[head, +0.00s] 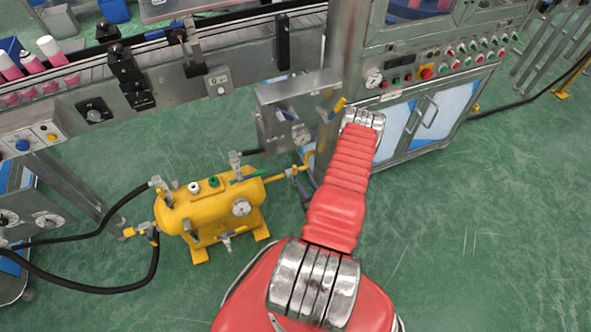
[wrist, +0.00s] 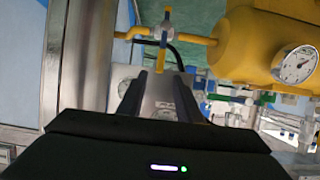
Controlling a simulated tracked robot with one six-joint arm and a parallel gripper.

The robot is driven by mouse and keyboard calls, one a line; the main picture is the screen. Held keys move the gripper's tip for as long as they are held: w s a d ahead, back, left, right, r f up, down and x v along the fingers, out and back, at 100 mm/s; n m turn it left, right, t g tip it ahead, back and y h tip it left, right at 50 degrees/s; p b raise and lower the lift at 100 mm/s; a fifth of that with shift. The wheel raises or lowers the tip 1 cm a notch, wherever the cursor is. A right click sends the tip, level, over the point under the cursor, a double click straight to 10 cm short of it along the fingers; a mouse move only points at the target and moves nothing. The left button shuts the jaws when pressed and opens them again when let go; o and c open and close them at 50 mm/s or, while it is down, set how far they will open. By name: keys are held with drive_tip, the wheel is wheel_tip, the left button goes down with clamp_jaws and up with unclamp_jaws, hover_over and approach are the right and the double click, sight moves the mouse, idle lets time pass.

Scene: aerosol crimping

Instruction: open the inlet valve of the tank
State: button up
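The yellow tank (head: 205,212) stands on the floor at the left in the head view; part of it (wrist: 245,50), with a round gauge, fills the upper right of the wrist view. A valve (wrist: 160,33) sits on the thin yellow pipe left of the tank in the wrist view. Its yellow lever stands crosswise to the pipe. A valve on the tank's right pipe (head: 292,172) shows small in the head view. My gripper (wrist: 161,73) is open and empty, its dark fingers pointing towards the lever, whose lower end appears between the tips.
A metal box (head: 290,100) and a machine cabinet with buttons (head: 430,75) stand close to my arm. A conveyor (head: 150,85) runs behind the tank. Black hoses (head: 100,290) lead left from the tank. The green floor at the right is clear.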

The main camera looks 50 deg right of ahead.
sight(296, 170)
drive_tip(key=x, duration=1.3)
drive_tip(key=shift+w, duration=0.1)
drive_tip(key=shift+c, duration=0.5)
clamp_jaws()
drive_tip(key=shift+d, duration=0.25)
drive_tip(key=shift+a, duration=0.1)
